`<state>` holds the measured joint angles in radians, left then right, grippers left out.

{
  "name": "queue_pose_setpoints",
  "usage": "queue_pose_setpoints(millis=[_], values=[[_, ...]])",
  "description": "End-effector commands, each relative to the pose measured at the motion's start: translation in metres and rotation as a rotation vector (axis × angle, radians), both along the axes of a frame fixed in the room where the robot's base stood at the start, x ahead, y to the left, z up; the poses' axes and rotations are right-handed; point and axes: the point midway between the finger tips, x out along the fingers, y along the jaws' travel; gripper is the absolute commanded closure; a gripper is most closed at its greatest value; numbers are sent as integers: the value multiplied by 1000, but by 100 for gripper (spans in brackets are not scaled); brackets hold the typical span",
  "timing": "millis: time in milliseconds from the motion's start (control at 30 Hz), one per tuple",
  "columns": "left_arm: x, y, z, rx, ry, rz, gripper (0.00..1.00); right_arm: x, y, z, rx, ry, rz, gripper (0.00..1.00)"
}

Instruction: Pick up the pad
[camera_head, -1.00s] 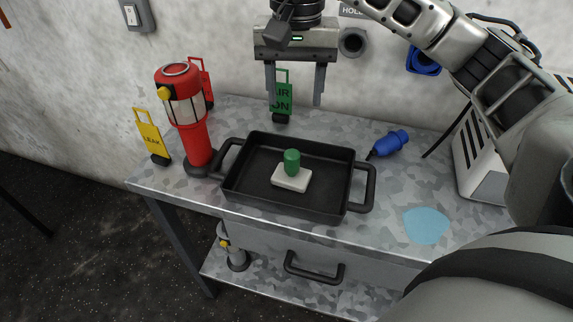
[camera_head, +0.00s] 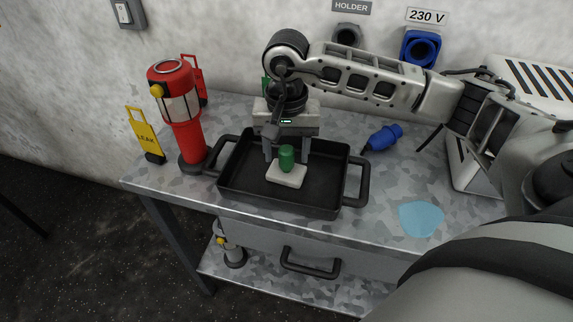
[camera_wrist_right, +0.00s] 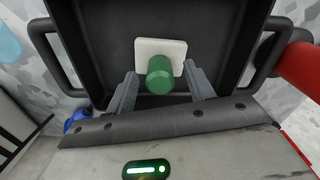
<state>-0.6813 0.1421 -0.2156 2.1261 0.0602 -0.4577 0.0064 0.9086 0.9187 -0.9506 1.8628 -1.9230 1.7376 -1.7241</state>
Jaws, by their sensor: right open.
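The pad is a pale block (camera_head: 287,176) with an upright green cylindrical handle (camera_head: 287,157). It lies in the black two-handled tray (camera_head: 227,178) on the metal table. In the right wrist view the pale block (camera_wrist_right: 146,47) and green handle (camera_wrist_right: 160,75) show from above. My right gripper (camera_head: 287,158) points down over the tray, open, with its fingers just behind the handle in the head view. In the wrist view its two fingers (camera_wrist_right: 162,88) stand to either side of the handle, apart from it. My left gripper is not in view.
A red lantern (camera_head: 183,130) and a yellow LEAK tag (camera_head: 145,135) stand left of the tray. A blue plug (camera_head: 384,138) lies to the right, near a light blue patch (camera_head: 421,218). A white vented box (camera_head: 475,165) stands at the right.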

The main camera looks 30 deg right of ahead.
Motion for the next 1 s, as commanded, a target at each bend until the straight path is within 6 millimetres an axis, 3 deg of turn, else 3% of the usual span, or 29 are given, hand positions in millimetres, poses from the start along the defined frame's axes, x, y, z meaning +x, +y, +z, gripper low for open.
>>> queue_pose_setpoints(millis=[100, 333, 500, 833, 1000], values=[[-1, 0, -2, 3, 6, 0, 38, 0, 0, -9, 1, 1, 1, 47], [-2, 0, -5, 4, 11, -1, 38, 0, 0, -10, 1, -1, 1, 47], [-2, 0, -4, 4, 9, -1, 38, 0, 0, -10, 1, -1, 1, 94], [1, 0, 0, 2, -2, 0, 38, 0, 0, -8, 2, -1, 1, 96], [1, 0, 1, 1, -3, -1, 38, 1, 0, 3, 1, -3, 0, 96]])
